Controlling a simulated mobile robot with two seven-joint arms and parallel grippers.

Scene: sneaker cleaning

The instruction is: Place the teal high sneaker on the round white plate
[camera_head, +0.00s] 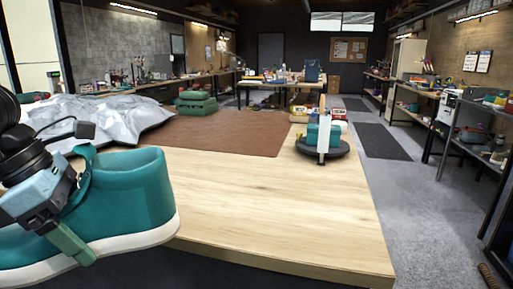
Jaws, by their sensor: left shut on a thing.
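The teal high sneaker (135,200), with a white sole, is large at the left of the head view, above the near left part of the wooden table (270,215). My left gripper (76,207) is shut on the sneaker, with its green fingers against the sneaker's left part. The sneaker's toe runs off the left edge. I cannot make out a round white plate. A dark round stand (322,151) is near the table's right edge, bearing a white upright piece and a teal item. My right gripper is not in view.
A brown mat (225,132) covers the table's back middle. A crumpled silvery sheet (95,115) lies at the back left. Green stacked boxes (195,103) stand behind the mat. The table's front middle and right are bare.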

